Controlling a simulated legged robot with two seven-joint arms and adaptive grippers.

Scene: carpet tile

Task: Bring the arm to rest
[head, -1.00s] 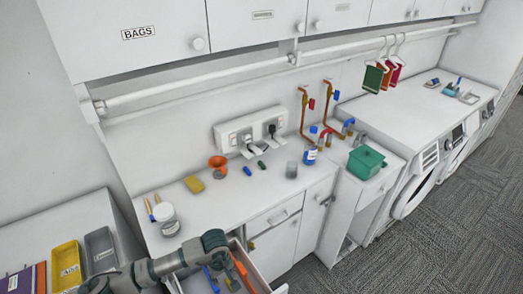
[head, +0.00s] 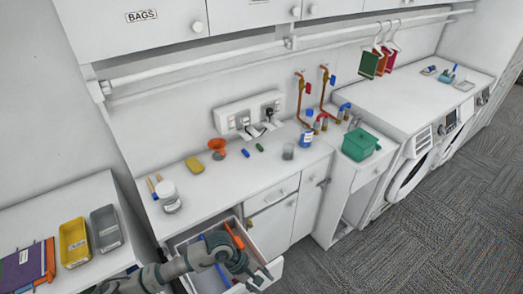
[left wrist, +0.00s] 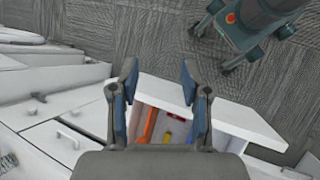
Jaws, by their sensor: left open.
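My left arm comes in from the bottom left in the head view. My left gripper (head: 262,277) is over the front part of the open drawer (head: 276,268). In the left wrist view, the two fingers of my left gripper (left wrist: 160,78) are spread apart with nothing between them, and the drawer's white front panel (left wrist: 228,112) lies below. An orange item (left wrist: 150,124) and smaller coloured items are inside the drawer. My arm hides part of the drawer in the head view. My right gripper is not in view.
A green tub (head: 360,144) is at the sink. Yellow (head: 74,243) and grey (head: 106,228) trays stand at left. Carpet floor (head: 430,220) is open at right.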

